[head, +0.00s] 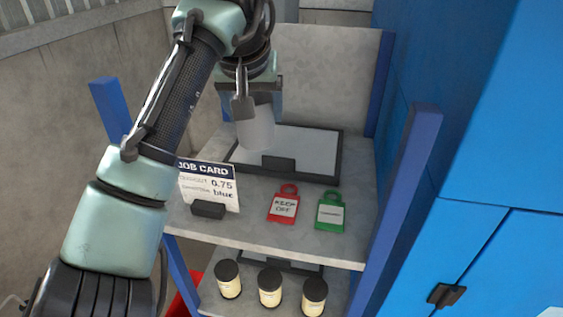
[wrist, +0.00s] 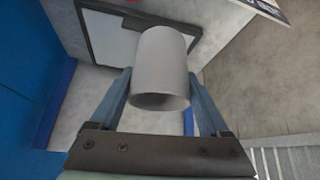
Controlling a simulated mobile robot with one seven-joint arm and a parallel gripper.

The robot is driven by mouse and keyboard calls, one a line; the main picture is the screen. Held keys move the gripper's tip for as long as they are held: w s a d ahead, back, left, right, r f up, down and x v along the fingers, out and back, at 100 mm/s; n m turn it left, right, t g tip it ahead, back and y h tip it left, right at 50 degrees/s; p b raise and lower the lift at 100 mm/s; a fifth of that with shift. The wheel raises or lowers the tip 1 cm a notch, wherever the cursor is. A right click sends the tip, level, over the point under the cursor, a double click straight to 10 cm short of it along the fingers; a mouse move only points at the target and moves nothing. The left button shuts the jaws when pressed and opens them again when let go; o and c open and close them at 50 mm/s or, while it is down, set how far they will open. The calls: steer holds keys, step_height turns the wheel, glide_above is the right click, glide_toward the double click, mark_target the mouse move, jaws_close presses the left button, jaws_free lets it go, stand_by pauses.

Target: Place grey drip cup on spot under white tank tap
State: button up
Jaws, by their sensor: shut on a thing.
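The grey drip cup (head: 256,130) is held in my gripper (head: 257,100) above the upper shelf, in front of a framed white panel. In the wrist view the cup (wrist: 161,65) sits between the two fingers of my gripper (wrist: 160,90), which are shut on its sides. Its dark open end faces the wrist camera. The cup looks clear of the shelf, though its exact height is hard to tell. The white tank, its tap and the spot under it are not seen in either view.
On the upper shelf (head: 245,228) are a dark-framed tray or panel (head: 312,150), a job card (head: 208,184), a red "KEEP OFF" tag (head: 284,207) and a green tag (head: 330,213). Several jars, one at the middle (head: 270,287), stand below. Blue posts (head: 405,175) flank the shelves.

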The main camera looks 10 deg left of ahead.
mark_target(256, 141)
steer(key=shift+w+f, duration=0.1)
steer(key=shift+f, duration=0.45)
steer(key=f, duration=0.1)
steer(key=f+p, duration=0.1)
steer(key=f, duration=0.2)
steer(key=shift+s+f+p, duration=0.35)
steer(key=shift+f+p, duration=0.05)
step_height(256, 141, down, 4)
steer(key=shift+r+p, duration=0.2)
steer(key=shift+p, duration=0.45)
steer(key=shift+f, duration=0.45)
steer(key=shift+d+f, duration=0.1)
steer(key=shift+f, duration=0.1)
steer(key=o, duration=1.2)
steer(key=shift+r, duration=0.1)
